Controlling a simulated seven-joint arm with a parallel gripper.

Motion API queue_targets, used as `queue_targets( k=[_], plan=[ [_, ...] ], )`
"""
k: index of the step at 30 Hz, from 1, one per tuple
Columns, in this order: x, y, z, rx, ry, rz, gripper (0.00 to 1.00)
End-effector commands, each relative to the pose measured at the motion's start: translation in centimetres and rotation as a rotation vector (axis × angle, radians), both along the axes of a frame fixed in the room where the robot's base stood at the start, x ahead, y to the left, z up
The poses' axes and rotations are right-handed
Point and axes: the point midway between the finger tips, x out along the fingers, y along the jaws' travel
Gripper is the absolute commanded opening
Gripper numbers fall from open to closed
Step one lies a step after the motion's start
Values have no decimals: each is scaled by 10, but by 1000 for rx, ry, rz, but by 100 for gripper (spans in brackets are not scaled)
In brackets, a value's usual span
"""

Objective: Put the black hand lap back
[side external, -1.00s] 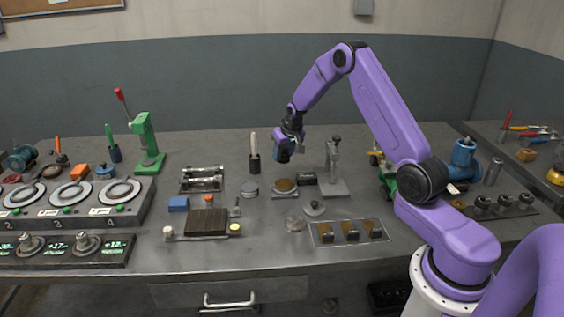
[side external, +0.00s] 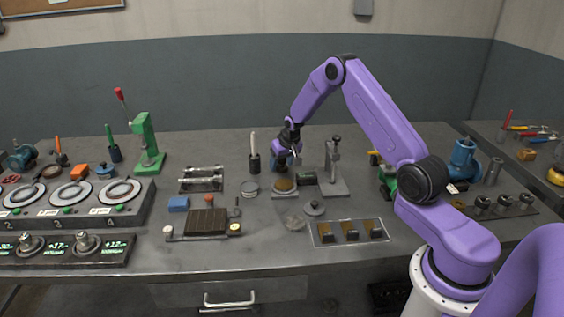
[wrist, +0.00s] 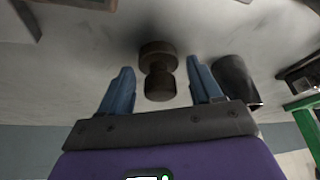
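The black hand lap appears to be the dark, spool-shaped piece (wrist: 157,72) in the wrist view, with a wide round head and a narrower knob. It lies in line with the gap between the two blue fingers of my gripper (wrist: 158,88), with clear space on both sides. In the side view my gripper (side external: 284,158) is low over the bench, just behind a round brown-topped disc on a base (side external: 284,185). The lap cannot be made out there, apparently hidden by the gripper. Fingers are apart and hold nothing.
A dark pen cup (side external: 254,163) stands close left of my gripper; it also shows in the wrist view (wrist: 236,78). A grey stand (side external: 334,172) and a small dark block (side external: 307,178) are close right. A tray with brown blocks (side external: 349,230) lies nearer the front.

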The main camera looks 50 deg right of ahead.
Motion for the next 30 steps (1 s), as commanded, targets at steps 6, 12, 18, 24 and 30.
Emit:
queue_targets(
  k=[6, 12, 18, 24, 30],
  plan=[
    [0, 0, 0, 0, 0, 0, 71],
    [-1, 0, 5, 0, 0, 0, 71],
    [-8, 3, 28, -1, -3, 0, 71],
    [-21, 8, 59, -1, -3, -1, 71],
    [-33, 12, 88, 0, -2, -1, 71]
  ],
)
